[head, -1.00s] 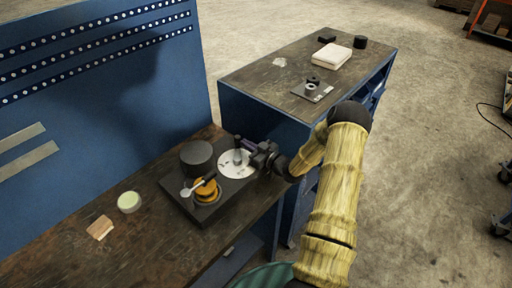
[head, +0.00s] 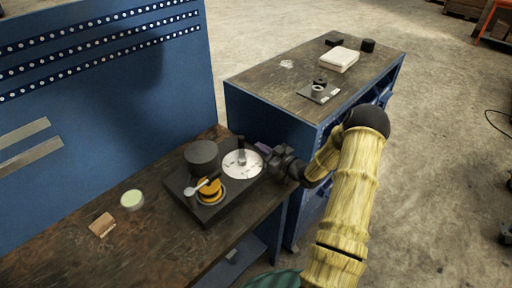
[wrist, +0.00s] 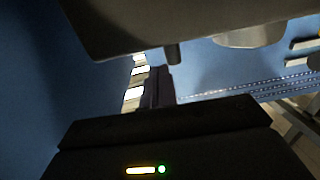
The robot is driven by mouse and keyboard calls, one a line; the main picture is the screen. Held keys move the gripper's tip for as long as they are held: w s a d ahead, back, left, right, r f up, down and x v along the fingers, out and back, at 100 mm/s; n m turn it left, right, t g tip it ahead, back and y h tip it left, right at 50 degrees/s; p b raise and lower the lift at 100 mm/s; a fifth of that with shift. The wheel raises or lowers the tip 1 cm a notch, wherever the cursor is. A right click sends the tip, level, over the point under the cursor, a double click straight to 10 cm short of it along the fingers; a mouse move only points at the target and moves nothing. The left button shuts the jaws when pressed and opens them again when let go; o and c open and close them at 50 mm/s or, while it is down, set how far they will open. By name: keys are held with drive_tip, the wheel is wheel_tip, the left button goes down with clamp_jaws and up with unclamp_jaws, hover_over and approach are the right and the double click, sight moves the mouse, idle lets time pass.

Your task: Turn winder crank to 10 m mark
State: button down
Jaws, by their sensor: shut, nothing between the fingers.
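The winder has a black base (head: 208,216) on the near bench. On it are a dark cylinder (head: 201,155), an orange spool (head: 209,190) with a silver lever (head: 196,187) across it, and a white marked disc (head: 240,171) with a grey hub. A short dark upright post (head: 241,143) stands at the disc's far edge. I cannot tell which part is the crank, and the disc's marks are too small to read. My gripper (head: 263,149) is shut and empty at the disc's right edge. Its fingers also show in the wrist view (wrist: 158,86), near a dark peg (wrist: 173,53).
A green-topped round tin (head: 132,199) and a tan block (head: 102,224) lie left of the winder. A blue pegboard panel (head: 120,120) rises behind. A second bench (head: 270,84) to the right holds a white pad (head: 339,60) and small black parts.

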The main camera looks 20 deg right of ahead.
drive_tip(key=w+d+b+v, duration=0.1)
drive_tip(key=d+b+v, duration=0.1)
drive_tip(key=v, duration=0.8)
drive_tip(key=shift+w+a, duration=0.1)
drive_tip(key=shift+a, duration=0.05)
drive_tip(key=w+a+g+h, duration=0.1)
drive_tip(key=a, duration=0.1)
drive_tip(key=w+a+r+g+h, duration=0.1)
drive_tip(key=w+a+g+h, duration=0.1)
drive_tip(key=shift+a+h, duration=0.1)
drive_tip(key=shift+h, duration=0.2)
drive_tip(key=s+a+r+m+g+h, duration=0.2)
drive_tip(key=s+a+g, duration=0.3)
drive_tip(key=s, duration=0.6)
drive_tip(key=s+a+r+m+g+h, duration=0.2)
drive_tip(key=s+a+r+g, duration=0.3)
drive_tip(key=s+a, duration=0.5)
drive_tip(key=shift+s+a+m+h, duration=0.3)
drive_tip(key=shift+s+a+m, duration=0.05)
drive_tip(key=shift+s+m, duration=0.4)
